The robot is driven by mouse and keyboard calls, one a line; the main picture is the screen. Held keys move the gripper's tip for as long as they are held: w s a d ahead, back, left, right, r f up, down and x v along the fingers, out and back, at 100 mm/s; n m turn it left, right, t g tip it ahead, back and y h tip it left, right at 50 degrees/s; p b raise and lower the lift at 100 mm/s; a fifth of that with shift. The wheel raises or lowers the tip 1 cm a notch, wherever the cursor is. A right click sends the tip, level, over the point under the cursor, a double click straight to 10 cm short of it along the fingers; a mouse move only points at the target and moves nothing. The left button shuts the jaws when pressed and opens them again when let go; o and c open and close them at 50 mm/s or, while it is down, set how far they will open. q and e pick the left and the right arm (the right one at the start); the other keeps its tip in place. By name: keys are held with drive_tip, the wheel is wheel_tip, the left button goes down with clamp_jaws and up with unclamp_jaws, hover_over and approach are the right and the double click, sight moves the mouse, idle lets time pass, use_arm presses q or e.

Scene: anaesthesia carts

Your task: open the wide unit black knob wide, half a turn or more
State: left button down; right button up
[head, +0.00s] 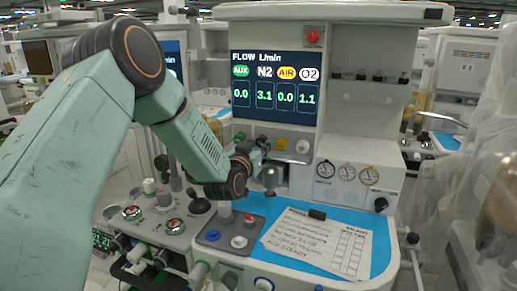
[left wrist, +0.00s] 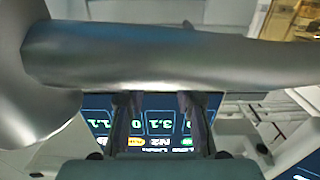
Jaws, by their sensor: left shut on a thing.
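The wide unit (head: 331,43) has a flow screen (head: 275,87) reading AUX 0.0, N2 3.1, AIR 0.0 and O2 1.1. The black knob (head: 264,141) sits below the N2 column, in a row between the green knob (head: 239,137) and the yellow knob (head: 281,144). My left gripper (head: 258,152) reaches in from the left and is shut on the black knob, partly hiding it. In the left wrist view its two fingers (left wrist: 157,103) show before the upside-down screen; the knob cannot be made out there. My right gripper is not in view.
A silver rounded fitting (head: 270,178) stands just below the gripper; a smooth grey shape (left wrist: 170,55) crosses the left wrist view. A white knob (head: 303,146) and gauges (head: 347,172) are to the right. Papers (head: 318,243) lie on the blue worktop (head: 381,245).

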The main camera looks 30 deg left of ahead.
use_arm(q)
drive_tip(key=n+b, duration=0.2)
drive_tip(key=n, duration=0.3)
drive_tip(key=shift+r+n, duration=0.15)
drive_tip(key=shift+n, duration=0.25)
drive_tip(key=n+b, duration=0.3)
drive_tip(key=n, duration=0.2)
drive_tip(key=n+b, duration=0.4)
drive_tip(key=n, duration=0.2)
drive_tip(key=shift+n, duration=0.4)
drive_tip(key=n+b, duration=0.3)
drive_tip(key=n, duration=0.2)
drive_tip(key=shift+r, duration=0.1)
drive_tip(key=shift+b, duration=0.3)
drive_tip(key=c, duration=1)
unclamp_jaws()
drive_tip(key=shift+a, duration=0.1)
